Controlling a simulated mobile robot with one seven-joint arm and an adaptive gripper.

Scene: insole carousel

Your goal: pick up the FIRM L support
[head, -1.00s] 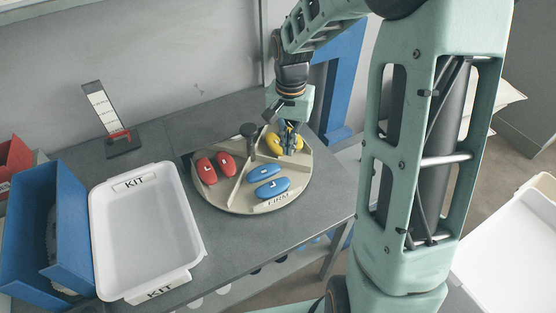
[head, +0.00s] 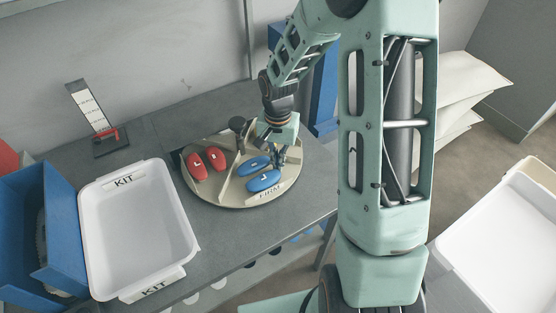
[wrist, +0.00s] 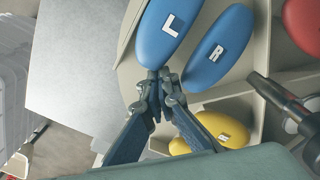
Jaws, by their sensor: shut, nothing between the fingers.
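The FIRM L support is a blue oval pad with a white L (head: 264,181). It lies on the round beige carousel (head: 232,200), beside the FIRM label. In the wrist view the L support (wrist: 180,42) lies just beyond my fingertips. The blue R support (head: 252,166) lies alongside it, and also shows in the wrist view (wrist: 217,48). My gripper (head: 276,163) is over the right part of the carousel. Its fingers (wrist: 158,76) are shut and empty, with the tips by the near end of the L support. I cannot tell whether they touch it.
Two red supports (head: 206,163) lie in the carousel's left compartment. Yellow supports (wrist: 226,130) lie under and beside my fingers. A dark knob (head: 237,125) rises from the carousel. A white KIT tray (head: 187,228) and a blue bin (head: 30,235) stand to the left.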

